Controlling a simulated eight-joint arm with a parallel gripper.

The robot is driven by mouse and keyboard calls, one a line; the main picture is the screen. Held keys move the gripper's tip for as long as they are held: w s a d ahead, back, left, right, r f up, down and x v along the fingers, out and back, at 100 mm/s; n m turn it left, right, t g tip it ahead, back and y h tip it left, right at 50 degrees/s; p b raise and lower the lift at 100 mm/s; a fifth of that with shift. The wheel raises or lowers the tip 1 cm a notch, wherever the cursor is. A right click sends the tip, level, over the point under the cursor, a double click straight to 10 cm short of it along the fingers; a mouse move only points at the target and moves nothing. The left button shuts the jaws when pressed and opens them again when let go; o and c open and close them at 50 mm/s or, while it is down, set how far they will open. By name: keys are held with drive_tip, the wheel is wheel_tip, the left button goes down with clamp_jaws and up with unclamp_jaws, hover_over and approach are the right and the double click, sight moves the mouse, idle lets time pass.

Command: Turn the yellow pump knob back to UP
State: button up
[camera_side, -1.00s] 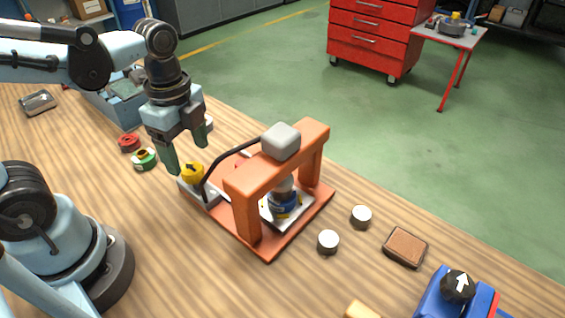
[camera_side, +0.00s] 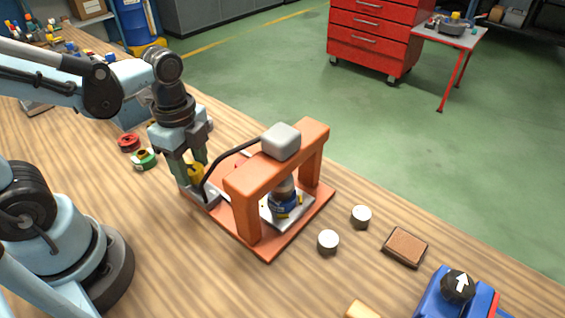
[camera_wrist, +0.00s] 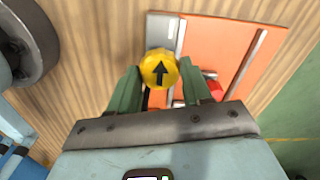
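The yellow pump knob (camera_side: 196,171) sits on a grey block at the left corner of the orange press (camera_side: 277,160). In the wrist view the knob (camera_wrist: 160,68) shows a black arrow pointing to the top of the picture. My gripper (camera_side: 190,178) is down at the knob, with one green finger on each side of it. In the wrist view my gripper (camera_wrist: 160,75) has its fingertips apart around the knob, with a thin gap seeming to show on each side. The side view shows the knob partly hidden by a finger.
Two metal cylinders (camera_side: 328,241) and a brown block (camera_side: 405,247) lie right of the press. A blue device with a black arrow knob (camera_side: 458,286) stands at lower right.

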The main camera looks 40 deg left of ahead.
drive_tip(key=c, duration=0.5)
